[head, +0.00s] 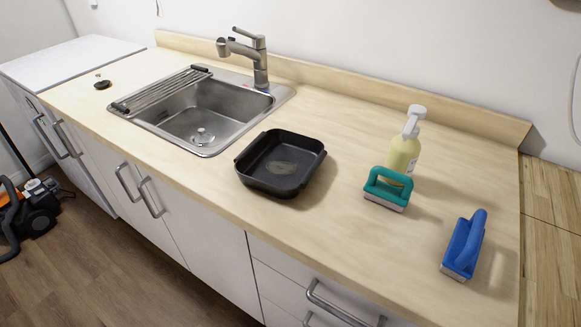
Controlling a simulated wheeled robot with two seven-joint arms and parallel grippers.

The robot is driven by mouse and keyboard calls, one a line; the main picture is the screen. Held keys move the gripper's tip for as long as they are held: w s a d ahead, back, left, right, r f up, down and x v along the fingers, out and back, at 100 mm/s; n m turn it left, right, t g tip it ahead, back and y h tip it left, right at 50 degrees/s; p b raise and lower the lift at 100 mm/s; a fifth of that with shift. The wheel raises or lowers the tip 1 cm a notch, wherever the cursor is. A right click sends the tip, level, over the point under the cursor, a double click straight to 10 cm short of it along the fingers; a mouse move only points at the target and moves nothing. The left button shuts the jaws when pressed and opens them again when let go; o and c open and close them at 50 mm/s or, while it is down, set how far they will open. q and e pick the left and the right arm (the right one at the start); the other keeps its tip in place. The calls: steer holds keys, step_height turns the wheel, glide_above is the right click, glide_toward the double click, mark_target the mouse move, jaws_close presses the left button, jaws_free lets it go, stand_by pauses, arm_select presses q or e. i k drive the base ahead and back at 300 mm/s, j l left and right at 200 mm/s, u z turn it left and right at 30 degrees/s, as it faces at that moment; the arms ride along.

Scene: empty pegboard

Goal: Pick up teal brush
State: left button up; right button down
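The teal brush (387,187) stands on the wooden counter, right of the middle of the head view. Its looped teal handle is on top and its pale base rests on the counter. It is just in front of a pump bottle (404,152) with pale yellow contents and covers part of the bottle's lower side. Neither of my grippers shows in the head view.
A blue brush (464,245) stands right of the teal one, near the counter's front edge. A black square pan (280,163) is to the left. Beyond it is a steel sink (205,115) with a faucet (259,62). Bare counter separates the pan and brushes.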

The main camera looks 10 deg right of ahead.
mark_target(393, 197)
steer(key=i+j+z, duration=0.25)
steer(key=j, duration=0.15)
steer(key=j+z, duration=0.25)
steer(key=j, duration=0.15)
steer(key=j+z, duration=0.25)
steer(key=j, duration=0.2)
steer(key=i, duration=0.05)
